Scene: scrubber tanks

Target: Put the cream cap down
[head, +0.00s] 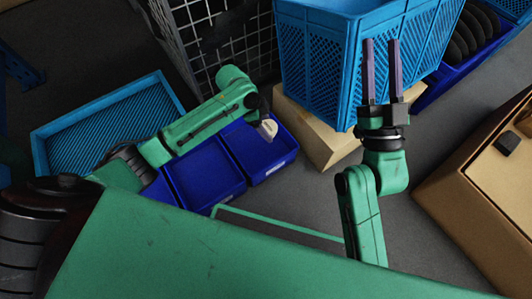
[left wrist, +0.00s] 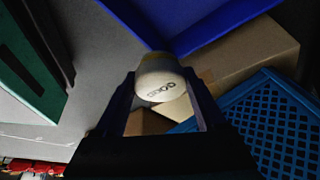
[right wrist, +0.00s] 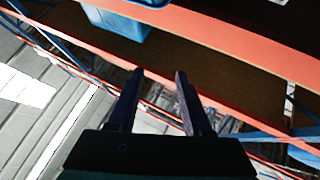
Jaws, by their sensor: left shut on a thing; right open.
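The cream cap (left wrist: 161,80) is a pale round piece with dark lettering on its face. My left gripper (left wrist: 163,100) is shut on it, with a finger on each side in the left wrist view. In the head view the cap (head: 268,129) is at the end of my left arm, over the right end of the dark blue bins (head: 205,178). I cannot tell its height above them. My right gripper (head: 382,75) is open and empty, fingers pointing up, in front of the blue crate in the head view. In the right wrist view nothing is between its fingers (right wrist: 158,100).
A large blue crate (head: 312,65) stands on a cardboard box (head: 310,130). A light blue tray (head: 65,140) lies at left. A wire cage (head: 240,45) stands at the back. A brown box (head: 470,190) is at right. Grey floor shows between them.

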